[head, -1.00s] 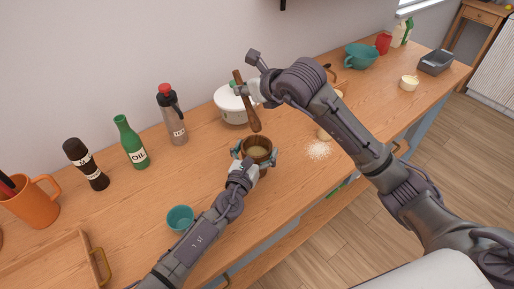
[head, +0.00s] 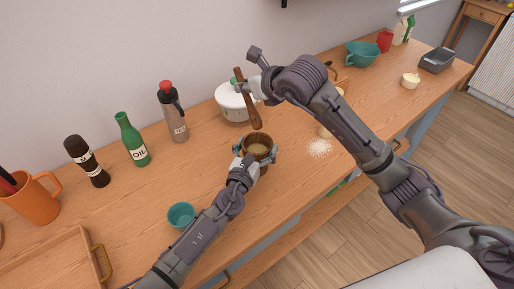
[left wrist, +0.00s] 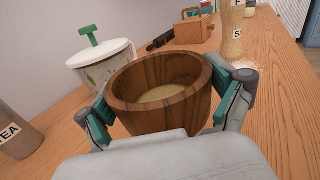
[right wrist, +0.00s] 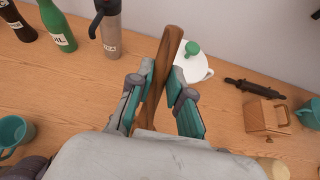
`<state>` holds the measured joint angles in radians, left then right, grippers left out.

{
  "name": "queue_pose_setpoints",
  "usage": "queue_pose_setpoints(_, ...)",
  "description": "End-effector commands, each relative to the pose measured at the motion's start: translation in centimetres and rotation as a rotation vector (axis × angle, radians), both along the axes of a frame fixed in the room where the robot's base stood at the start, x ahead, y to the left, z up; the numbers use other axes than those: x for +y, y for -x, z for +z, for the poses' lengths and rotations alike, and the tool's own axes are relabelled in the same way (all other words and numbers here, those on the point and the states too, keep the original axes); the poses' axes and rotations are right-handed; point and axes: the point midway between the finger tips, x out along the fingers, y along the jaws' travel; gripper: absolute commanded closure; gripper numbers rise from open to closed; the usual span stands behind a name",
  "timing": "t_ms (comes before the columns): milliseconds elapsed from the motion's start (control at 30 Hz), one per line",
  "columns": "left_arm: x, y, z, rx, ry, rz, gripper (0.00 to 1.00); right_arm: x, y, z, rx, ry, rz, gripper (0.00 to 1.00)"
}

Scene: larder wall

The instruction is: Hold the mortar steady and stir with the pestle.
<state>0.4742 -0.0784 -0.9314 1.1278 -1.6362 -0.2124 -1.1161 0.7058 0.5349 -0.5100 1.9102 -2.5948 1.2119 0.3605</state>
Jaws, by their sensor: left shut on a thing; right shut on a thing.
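The wooden mortar (head: 268,143) stands on the counter with pale contents (left wrist: 165,92) inside. My left gripper (head: 256,155) is shut around it, one finger on each side, as the left wrist view (left wrist: 165,108) also shows. The wooden pestle (head: 254,117) is held by my right gripper (head: 250,88), which is shut on its upper part. The right wrist view shows the pestle (right wrist: 168,55) between the fingers (right wrist: 160,95). In the head view the pestle is slightly tilted, its lower end above or at the mortar's far rim; I cannot tell whether they touch.
A white lidded pot (head: 232,108) stands just behind the pestle. A teal cup (head: 181,215) is left of my left arm. A green oil bottle (head: 131,140) and a grey bottle (head: 173,115) stand along the wall.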

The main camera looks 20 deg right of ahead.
Motion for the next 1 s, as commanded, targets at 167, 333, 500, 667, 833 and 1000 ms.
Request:
queue_pose_setpoints(167, 0.0, 0.0, -0.1, 0.001, -0.001, 0.001, 0.49, -0.4, 1.2, 0.6, -0.106, -0.042, 0.0, 1.0)
queue_pose_setpoints(333, 0.0, 0.0, -0.1, 0.001, -0.001, 0.001, 0.49, -0.7, 1.9, 1.4, -0.182, -0.066, 0.0, 1.0)
queue_pose_setpoints(500, 0.0, 0.0, -0.1, 0.001, 0.0, 0.0, 0.49, -0.6, 1.5, 0.7, -0.182, -0.066, -0.001, 1.0)
queue_pose_setpoints(667, 0.0, 0.0, -0.1, 0.001, -0.001, 0.0, 0.49, -0.4, 0.9, -0.3, -0.182, -0.068, -0.001, 1.0)
queue_pose_setpoints(833, 0.0, 0.0, -0.1, 0.001, -0.001, 0.001, 0.49, -0.1, 0.3, -1.5, -0.182, -0.065, -0.001, 1.0)
queue_pose_setpoints(1000, 0.0, 0.0, -0.1, 0.001, -0.001, 0.001, 0.49, 0.1, -0.4, -2.7, -0.181, -0.066, 0.0, 1.0)
